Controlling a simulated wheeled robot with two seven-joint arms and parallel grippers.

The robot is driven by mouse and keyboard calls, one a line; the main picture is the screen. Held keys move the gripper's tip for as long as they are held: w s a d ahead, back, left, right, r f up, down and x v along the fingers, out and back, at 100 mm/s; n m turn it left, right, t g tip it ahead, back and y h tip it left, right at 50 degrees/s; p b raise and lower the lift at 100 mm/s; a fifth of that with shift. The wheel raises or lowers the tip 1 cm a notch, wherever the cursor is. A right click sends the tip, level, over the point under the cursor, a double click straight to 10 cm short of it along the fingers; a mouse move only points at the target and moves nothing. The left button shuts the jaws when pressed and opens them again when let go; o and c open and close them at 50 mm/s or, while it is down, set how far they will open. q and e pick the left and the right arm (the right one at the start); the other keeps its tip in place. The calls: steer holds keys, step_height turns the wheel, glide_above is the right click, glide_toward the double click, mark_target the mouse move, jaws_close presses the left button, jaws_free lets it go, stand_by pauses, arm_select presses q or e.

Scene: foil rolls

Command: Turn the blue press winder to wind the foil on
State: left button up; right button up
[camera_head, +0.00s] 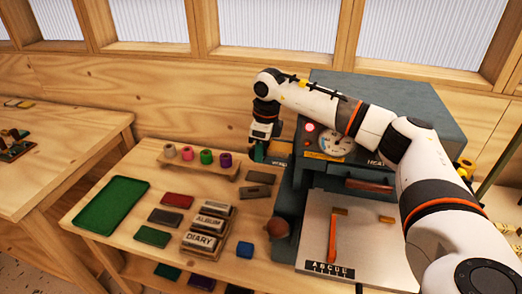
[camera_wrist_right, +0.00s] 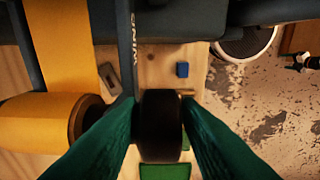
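The blue-grey press (camera_head: 385,95) stands on the bench, with a WIND label on its left side. My right gripper (camera_head: 260,150) reaches over to this left side. In the right wrist view its green fingers (camera_wrist_right: 160,112) lie along both sides of a dark round winder knob (camera_wrist_right: 160,125), with no clear gap. The knob sits by the WIND plate (camera_wrist_right: 132,35). A gold foil roll (camera_wrist_right: 60,120) lies left of the knob, and its strip runs upward. The head view hides the knob behind the gripper. My left gripper is out of view.
A rack (camera_head: 195,165) holds several coloured rolls. A green tray (camera_head: 112,204), small dark blocks, ALBUM and DIARY type blocks (camera_head: 203,240) and a blue cube (camera_head: 245,250) lie on the bench. A red-brown handle (camera_head: 368,185) sticks out at the press front.

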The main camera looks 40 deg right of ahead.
steer(key=shift+o, duration=1)
steer(key=shift+r, duration=0.2)
step_height(320, 180, up, 12)
steer(key=s+b, duration=0.1)
steer(key=b, duration=0.1)
steer(key=shift+d+f+b, duration=0.2)
steer(key=shift+d+b, duration=0.15)
steer(key=shift+d, duration=0.05)
